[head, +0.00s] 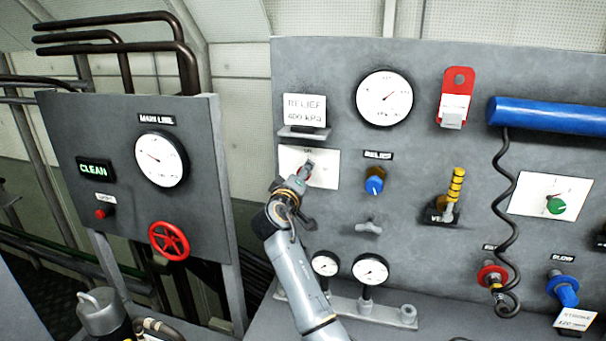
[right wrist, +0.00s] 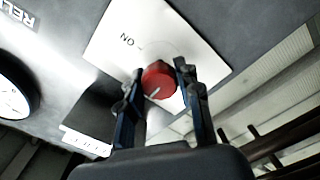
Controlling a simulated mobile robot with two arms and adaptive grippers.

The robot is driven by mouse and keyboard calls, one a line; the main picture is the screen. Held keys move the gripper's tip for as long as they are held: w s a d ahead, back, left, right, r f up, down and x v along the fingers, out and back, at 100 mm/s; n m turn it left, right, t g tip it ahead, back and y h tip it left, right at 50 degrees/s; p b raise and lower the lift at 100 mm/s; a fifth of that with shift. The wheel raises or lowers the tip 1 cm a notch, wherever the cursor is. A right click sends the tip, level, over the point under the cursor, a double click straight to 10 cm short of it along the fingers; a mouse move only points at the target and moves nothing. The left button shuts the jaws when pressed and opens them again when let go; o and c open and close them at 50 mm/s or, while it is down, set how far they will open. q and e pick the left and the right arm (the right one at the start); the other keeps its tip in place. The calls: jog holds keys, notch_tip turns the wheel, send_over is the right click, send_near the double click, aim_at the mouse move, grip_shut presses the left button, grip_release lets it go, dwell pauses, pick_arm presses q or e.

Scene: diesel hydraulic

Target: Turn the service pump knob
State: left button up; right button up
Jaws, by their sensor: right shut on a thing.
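The red knob (right wrist: 159,79) sits on a white plate (right wrist: 120,40) marked "ON", with a white pointer line on its face. In the head view the white plate (head: 325,170) is on the grey panel, below the relief sign, and the knob is mostly hidden by my gripper. My right gripper (head: 304,174) is at this plate. In the right wrist view its two dark fingers (right wrist: 158,88) stand on either side of the red knob and are shut on it. My left gripper is not in view.
Around the plate are the "RELIEF 400 kPa" card (head: 305,108), a large gauge (head: 384,97), a blue knob (head: 374,184) and a grey tap handle (head: 369,227). Small gauges (head: 370,269) stand below, near my arm. A red handwheel (head: 169,241) is on the left panel.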

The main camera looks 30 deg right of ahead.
jog(key=shift+r, duration=0.35)
jog(key=o, duration=1)
jog(key=shift+o, duration=0.8)
jog(key=shift+w+d+f, duration=0.1)
jog(key=shift+f, duration=0.2)
jog(key=shift+a, duration=0.2)
jog(key=v, duration=1.1)
jog(key=shift+s+a, duration=0.2)
jog(key=shift+s, duration=0.1)
